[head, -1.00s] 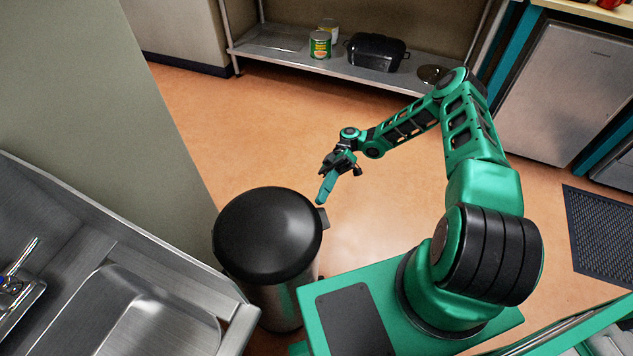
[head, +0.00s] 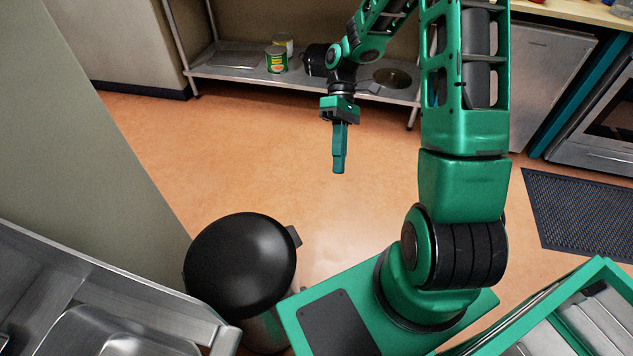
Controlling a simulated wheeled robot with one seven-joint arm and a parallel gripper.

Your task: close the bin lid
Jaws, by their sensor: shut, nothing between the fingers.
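The bin (head: 265,331) is a metal cylinder standing on the floor between the sink unit and my base. Its round black lid (head: 240,262) lies flat over the top and looks closed, with a small tab at its right edge. Most of the bin's body is hidden under the lid and behind the counter. My gripper (head: 339,170) is shut and empty, pointing down above the floor. It is up and to the right of the lid in the picture, clear of it.
A steel sink counter (head: 130,300) is at the lower left, beside a grey-green wall (head: 80,150). A low metal shelf (head: 235,75) at the back holds cans (head: 276,60) and a black pot. A dark mat (head: 580,210) lies at the right. Open floor lies between bin and shelf.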

